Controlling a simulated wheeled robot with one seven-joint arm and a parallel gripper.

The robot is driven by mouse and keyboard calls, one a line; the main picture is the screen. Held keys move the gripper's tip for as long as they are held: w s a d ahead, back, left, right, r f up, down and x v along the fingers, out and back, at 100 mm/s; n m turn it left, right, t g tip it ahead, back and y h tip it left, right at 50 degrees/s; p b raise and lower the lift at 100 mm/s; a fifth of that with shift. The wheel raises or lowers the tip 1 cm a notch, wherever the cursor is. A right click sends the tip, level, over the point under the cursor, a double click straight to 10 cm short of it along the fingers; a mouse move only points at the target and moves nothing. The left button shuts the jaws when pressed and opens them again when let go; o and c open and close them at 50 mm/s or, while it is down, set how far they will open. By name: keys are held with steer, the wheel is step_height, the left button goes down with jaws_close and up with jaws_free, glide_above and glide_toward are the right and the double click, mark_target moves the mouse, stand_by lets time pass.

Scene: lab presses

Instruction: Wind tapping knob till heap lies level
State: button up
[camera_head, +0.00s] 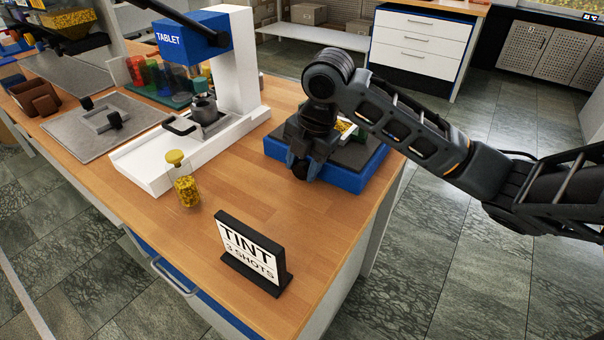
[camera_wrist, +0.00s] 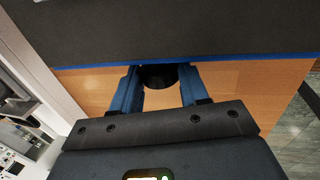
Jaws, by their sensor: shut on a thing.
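The tapping unit is a blue base (camera_head: 345,180) with a dark grey top (camera_head: 367,156), near the right edge of the wooden bench. Its black knob (camera_head: 301,170) sticks out at the near left side. My gripper (camera_head: 303,163) is shut on this knob. In the wrist view the round black knob (camera_wrist: 158,77) sits between the two blue fingers, beside the unit's blue edge. A small container with a yellow heap (camera_head: 345,127) shows on the unit. My gripper and arm hide much of it, so I cannot tell if the heap is level.
A white stand with a blue TABLET head (camera_head: 188,37) stands left of the unit. A glass jar with yellow pellets (camera_head: 186,188) and a TINT 3 SHOTS sign (camera_head: 250,252) stand toward the front. The wood between sign and unit is clear.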

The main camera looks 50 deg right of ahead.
steer(key=b, duration=0.1)
steer(key=t+b, duration=0.1)
steer(key=b, duration=0.1)
steer(key=shift+s+f+t, duration=0.1)
steer(key=shift+f+t, duration=0.2)
steer(key=shift+r+b, duration=0.15)
steer(key=shift+b, duration=0.3)
steer(key=shift+r+t, duration=0.1)
steer(key=shift+t, duration=0.2)
steer(key=o, duration=1)
steer(key=shift+s+r, duration=0.1)
steer(key=shift+r, duration=0.05)
steer(key=v, duration=0.7)
steer(key=shift+s+r, duration=0.15)
steer(key=shift+r, duration=0.1)
steer(key=shift+c, duration=0.2)
